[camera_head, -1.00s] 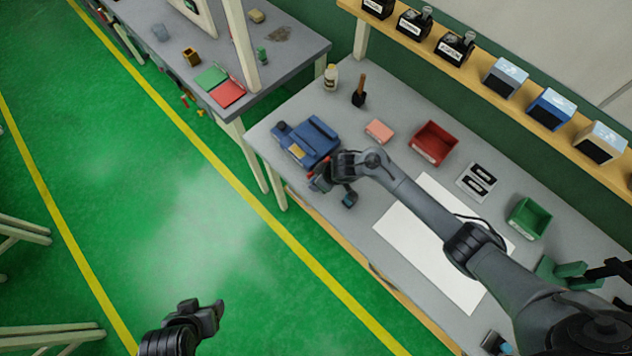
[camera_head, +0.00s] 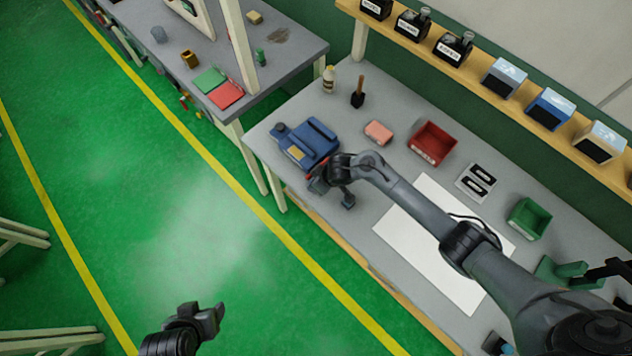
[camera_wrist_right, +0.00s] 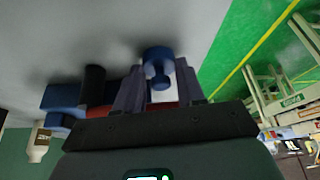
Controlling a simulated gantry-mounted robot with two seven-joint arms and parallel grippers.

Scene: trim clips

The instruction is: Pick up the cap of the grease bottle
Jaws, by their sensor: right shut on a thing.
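The small cream bottle (camera_head: 329,80) stands upright at the back left of the workbench, far from both grippers. My right gripper (camera_head: 346,200) is by the bench's front edge, in front of the blue machine (camera_head: 318,133). In the right wrist view its fingers (camera_wrist_right: 158,88) are shut on a blue knob-shaped piece (camera_wrist_right: 158,56) with a wide round end. My left gripper (camera_head: 207,312) hangs over the green floor, holding nothing visible; its finger gap is unclear.
A black brush-like tool (camera_head: 358,98) stands beside the bottle. A pink block (camera_head: 379,132), a red bin (camera_head: 433,141), a green bin (camera_head: 529,218) and a white sheet (camera_head: 400,232) lie on the bench. A wooden shelf (camera_head: 500,88) runs along the back.

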